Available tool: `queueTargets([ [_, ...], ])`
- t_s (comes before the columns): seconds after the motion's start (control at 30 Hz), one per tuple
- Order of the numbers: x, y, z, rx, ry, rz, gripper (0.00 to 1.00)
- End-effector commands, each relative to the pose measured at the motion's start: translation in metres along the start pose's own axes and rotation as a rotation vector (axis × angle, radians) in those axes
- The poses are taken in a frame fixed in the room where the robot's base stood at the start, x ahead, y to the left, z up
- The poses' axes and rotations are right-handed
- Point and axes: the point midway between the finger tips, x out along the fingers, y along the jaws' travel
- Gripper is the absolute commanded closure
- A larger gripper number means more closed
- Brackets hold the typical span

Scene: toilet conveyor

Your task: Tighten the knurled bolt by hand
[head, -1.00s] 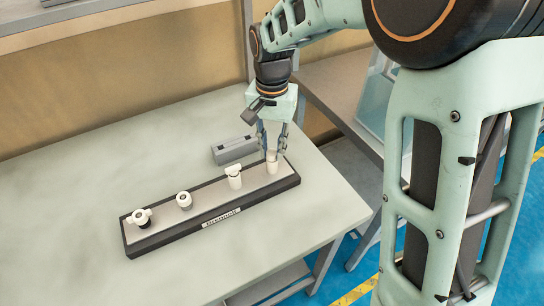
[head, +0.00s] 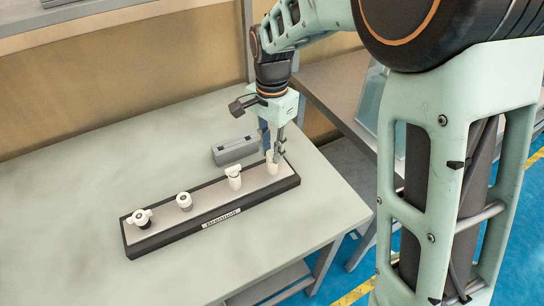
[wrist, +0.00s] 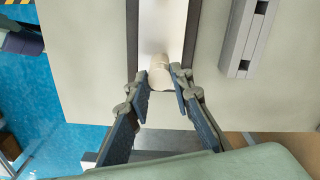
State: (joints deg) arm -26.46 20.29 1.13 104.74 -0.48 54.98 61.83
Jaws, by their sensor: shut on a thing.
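A dark-edged board (head: 208,205) with a pale top and a label on its front lies on the table. The bolt (head: 272,169), a cream cylinder, stands upright at the board's right end. My gripper (head: 273,157) points down over it, its fingers at the bolt's upper part. In the wrist view, my gripper (wrist: 163,73) is shut on the bolt (wrist: 159,76), one finger on each side. The knurling is too small to make out, and the fingers partly hide the bolt. Its lower end is not visible.
Other pale fittings stand along the board: a winged one (head: 233,177), a round one (head: 184,201) and a knobbed one (head: 141,217). A grey box (head: 235,150) lies behind the board, close to my gripper. The table (head: 80,185) is clear to the left and front.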

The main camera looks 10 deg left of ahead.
Motion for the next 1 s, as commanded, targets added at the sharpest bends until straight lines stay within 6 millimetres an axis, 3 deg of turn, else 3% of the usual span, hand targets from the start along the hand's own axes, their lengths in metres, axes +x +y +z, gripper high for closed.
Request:
queueTargets([
  [0.23,-0.0009,-0.0004,-0.0004,0.046,0.001,-0.001,1.0],
  [0.6,-0.0008,-0.0004,-0.0004,0.418,0.001,-0.002,1.0],
  [0.87,-0.0002,-0.0004,-0.0005,0.439,0.001,-0.002,1.0],
  [0.9,-0.0002,-0.0004,-0.0006,0.439,0.001,-0.002,0.77],
  [1.0,-0.0002,-0.0004,-0.0005,0.438,0.001,-0.002,0.74],
])
